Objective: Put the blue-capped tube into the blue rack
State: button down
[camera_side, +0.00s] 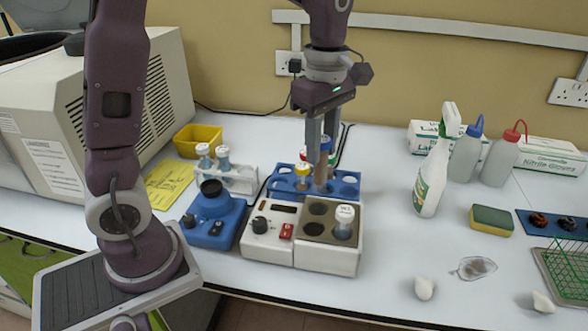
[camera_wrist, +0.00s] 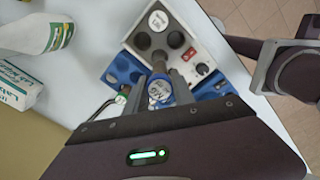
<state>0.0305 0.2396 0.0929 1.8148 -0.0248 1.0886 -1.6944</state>
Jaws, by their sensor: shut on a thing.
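The blue-capped tube (camera_side: 325,144) is between the fingers of my gripper (camera_side: 322,150), which is shut on it; it holds brownish contents and looks upright. Its labelled cap (camera_wrist: 159,91) shows between my fingers (camera_wrist: 165,75) in the wrist view. The tube is over the blue rack (camera_side: 285,190), among its holes. My fingers hide part of it, and I cannot tell whether its lower end is inside a hole. The rack also holds a yellow-and-red-capped tube (camera_side: 302,170); its blue edge shows in the wrist view (camera_wrist: 118,72).
A white heating block (camera_side: 328,262) with a white-capped tube (camera_side: 344,215) stands in front of the rack. A blue mixer (camera_side: 212,222) and a white rack (camera_side: 240,180) with tubes are left. A spray bottle (camera_side: 434,170) stands right. A green-capped tube (camera_wrist: 121,97) is close to my fingers.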

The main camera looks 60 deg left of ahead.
jog(key=r, duration=0.2)
jog(key=a+r, duration=0.1)
jog(key=r, duration=0.1)
jog(key=s+a+n, duration=0.1)
jog(key=a+n, duration=0.3)
jog(key=a, duration=0.8)
notch_tip(320, 180, down, 17)
jog(key=a, duration=0.1)
jog(key=shift+r+n, duration=0.2)
jog(key=shift+n, duration=0.1)
jog(key=c, duration=1)
grip_release()
